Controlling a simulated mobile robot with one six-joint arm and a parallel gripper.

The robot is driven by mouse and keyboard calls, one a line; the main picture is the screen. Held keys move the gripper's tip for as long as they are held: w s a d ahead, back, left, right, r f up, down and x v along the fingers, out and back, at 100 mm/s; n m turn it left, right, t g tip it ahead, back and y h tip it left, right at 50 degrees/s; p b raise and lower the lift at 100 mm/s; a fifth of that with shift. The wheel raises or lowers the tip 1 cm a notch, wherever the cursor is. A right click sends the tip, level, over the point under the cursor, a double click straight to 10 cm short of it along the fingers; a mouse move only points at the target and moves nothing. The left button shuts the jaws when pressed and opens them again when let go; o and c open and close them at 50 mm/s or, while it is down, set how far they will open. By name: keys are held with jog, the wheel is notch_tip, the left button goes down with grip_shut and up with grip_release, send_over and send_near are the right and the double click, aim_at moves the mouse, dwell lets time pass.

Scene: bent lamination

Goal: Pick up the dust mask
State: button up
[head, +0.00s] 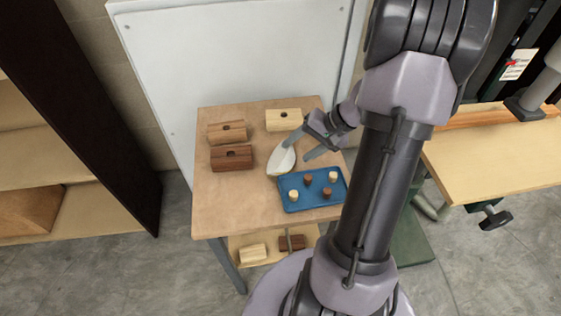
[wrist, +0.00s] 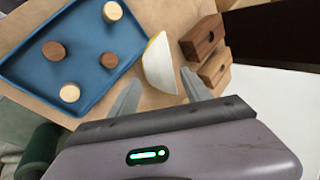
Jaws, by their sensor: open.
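The dust mask (head: 281,161) is a white, pale-edged cup shape on the small wooden table, just left of the blue tray. In the wrist view the mask (wrist: 160,64) shows as a white half-round with a yellowish edge, just beyond and between the fingertips. My gripper (head: 297,150) is open and empty. In the head view one finger overlaps the mask's upper right edge and the other is to its right. In the wrist view the fingers (wrist: 158,84) are on either side of the mask's near end. I cannot tell whether they touch it.
The blue tray (head: 312,205) holds several light and dark wooden pegs. Wooden blocks with holes stand behind and left: a dark one (head: 232,158), a brown one (head: 227,132) and a pale one (head: 284,119). The tabletop (head: 222,200) is clear at front left. A workbench (head: 490,160) stands right.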

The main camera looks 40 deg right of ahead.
aim_at(292, 156)
jog(key=x, duration=0.2)
jog(key=b+x, duration=0.1)
jog(key=x, duration=0.1)
jog(key=b+x, duration=0.1)
jog(key=x, duration=0.1)
jog(key=shift+s+a, duration=0.2)
jog(key=shift+s, duration=0.15)
jog(key=shift+c, duration=0.5)
